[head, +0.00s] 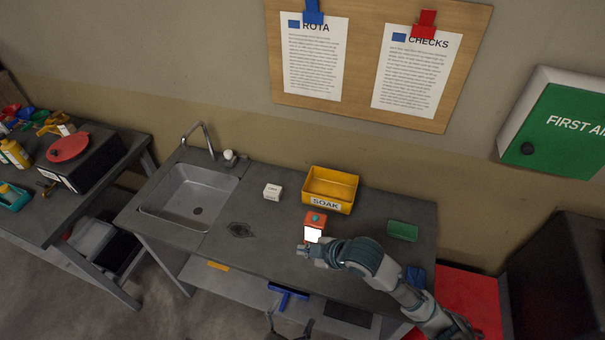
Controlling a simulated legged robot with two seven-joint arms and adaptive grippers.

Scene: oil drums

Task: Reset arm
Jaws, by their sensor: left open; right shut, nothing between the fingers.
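My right arm reaches in from the lower right over the grey sink bench (370,215). Its gripper (303,250) is shut and empty, just in front of a small orange container (316,219) with a white front. I cannot tell whether they touch. My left gripper (284,328) shows only partly at the bottom edge, dark and open, low in front of the bench.
The bench holds a yellow SOAK bin (332,188), a white box (273,191), a green sponge-like block (402,231) and a metal sink (190,195). A cluttered table (60,210) stands left. A first aid cabinet (555,125) hangs right.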

